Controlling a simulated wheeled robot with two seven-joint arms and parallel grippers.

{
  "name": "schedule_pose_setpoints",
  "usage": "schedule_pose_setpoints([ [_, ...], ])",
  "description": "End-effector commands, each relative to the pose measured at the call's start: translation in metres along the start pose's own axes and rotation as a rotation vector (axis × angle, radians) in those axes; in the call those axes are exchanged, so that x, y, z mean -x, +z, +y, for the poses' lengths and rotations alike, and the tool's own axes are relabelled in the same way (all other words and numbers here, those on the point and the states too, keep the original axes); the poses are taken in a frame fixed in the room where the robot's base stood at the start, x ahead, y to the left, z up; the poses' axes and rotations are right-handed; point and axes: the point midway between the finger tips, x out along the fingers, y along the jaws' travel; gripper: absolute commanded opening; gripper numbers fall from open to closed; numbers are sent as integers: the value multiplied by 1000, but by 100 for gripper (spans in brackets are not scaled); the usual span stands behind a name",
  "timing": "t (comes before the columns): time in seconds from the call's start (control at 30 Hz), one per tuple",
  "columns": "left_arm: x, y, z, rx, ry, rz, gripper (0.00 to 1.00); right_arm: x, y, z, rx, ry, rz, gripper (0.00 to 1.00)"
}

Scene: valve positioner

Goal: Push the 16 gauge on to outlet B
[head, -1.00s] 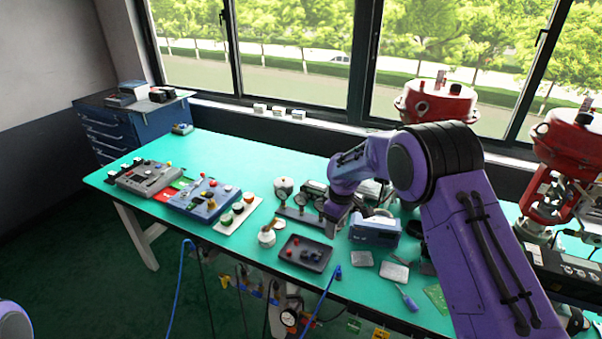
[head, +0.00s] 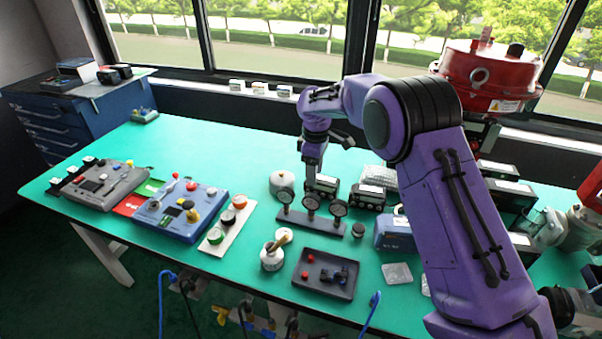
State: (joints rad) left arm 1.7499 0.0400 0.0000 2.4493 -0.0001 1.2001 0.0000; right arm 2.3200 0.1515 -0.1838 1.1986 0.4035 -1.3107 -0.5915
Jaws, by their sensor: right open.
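A dark rack (head: 302,222) holds three small round gauges: a left one (head: 283,197), a middle one (head: 311,202) and a right one (head: 339,208). Their dial markings are too small to read, so I cannot tell which is the 16 gauge. My right gripper (head: 312,184) points down just above the middle gauge, open; whether its fingers are around it I cannot tell. A blue positioner (head: 182,213) and a grey positioner (head: 104,187) lie to the left; outlet B cannot be made out. My left gripper is not in view.

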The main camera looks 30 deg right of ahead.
Motion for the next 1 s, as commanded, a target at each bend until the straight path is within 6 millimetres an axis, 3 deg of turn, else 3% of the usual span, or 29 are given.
schedule_pose_setpoints([
  [0.03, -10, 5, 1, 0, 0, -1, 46, -11, 0, 0, 0, 1, 0, 51],
  [0.13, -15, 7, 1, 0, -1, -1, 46, -17, 0, 0, 0, 0, 0, 51],
  [0.27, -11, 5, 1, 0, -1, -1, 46, -26, 1, 0, -1, -2, -2, 51],
  [0.7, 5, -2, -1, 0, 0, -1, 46, -108, 1, 0, -1, -1, -2, 51],
  [1.0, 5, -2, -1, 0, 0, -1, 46, -120, 0, 0, 0, 1, 0, 51],
])
